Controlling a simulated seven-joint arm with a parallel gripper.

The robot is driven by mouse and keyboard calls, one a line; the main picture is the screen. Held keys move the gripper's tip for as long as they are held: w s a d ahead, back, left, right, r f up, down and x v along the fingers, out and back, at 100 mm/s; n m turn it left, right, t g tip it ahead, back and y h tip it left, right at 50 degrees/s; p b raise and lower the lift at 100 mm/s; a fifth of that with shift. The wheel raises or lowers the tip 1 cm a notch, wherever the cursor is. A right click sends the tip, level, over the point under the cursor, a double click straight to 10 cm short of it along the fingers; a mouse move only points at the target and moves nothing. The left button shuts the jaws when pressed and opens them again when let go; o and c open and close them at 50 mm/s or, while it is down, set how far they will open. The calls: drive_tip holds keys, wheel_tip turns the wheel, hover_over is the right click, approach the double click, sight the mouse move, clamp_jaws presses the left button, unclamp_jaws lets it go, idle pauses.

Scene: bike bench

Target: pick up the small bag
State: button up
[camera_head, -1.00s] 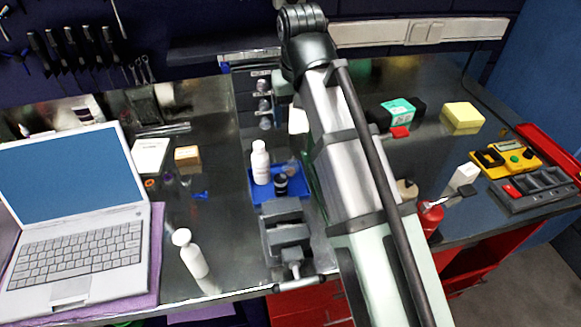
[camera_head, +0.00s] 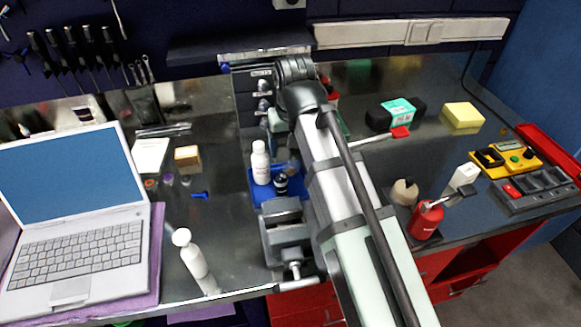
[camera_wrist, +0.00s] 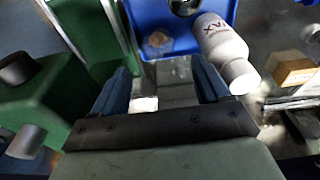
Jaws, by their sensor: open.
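I cannot surely make out the small bag. A small brownish, partly see-through patch (camera_wrist: 158,40) lies in the blue tray (camera_wrist: 150,14) in the wrist view and may be it. It also shows faintly beside the dark jar in the head view (camera_head: 292,168). My gripper (camera_wrist: 160,66) is open, its two blue-grey fingers apart below the tray's near edge in the wrist picture. Pale, shiny patches show between the fingers; I cannot tell what they are. In the head view my arm hides the gripper.
A vise (camera_head: 285,230) stands in front. Green casing (camera_wrist: 50,100) is at left.

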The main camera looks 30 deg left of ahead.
sight(291, 159)
drive_tip(key=shift+w+f, duration=0.1)
drive_tip(key=shift+f, duration=2.5)
drive_tip(key=c, duration=1.1)
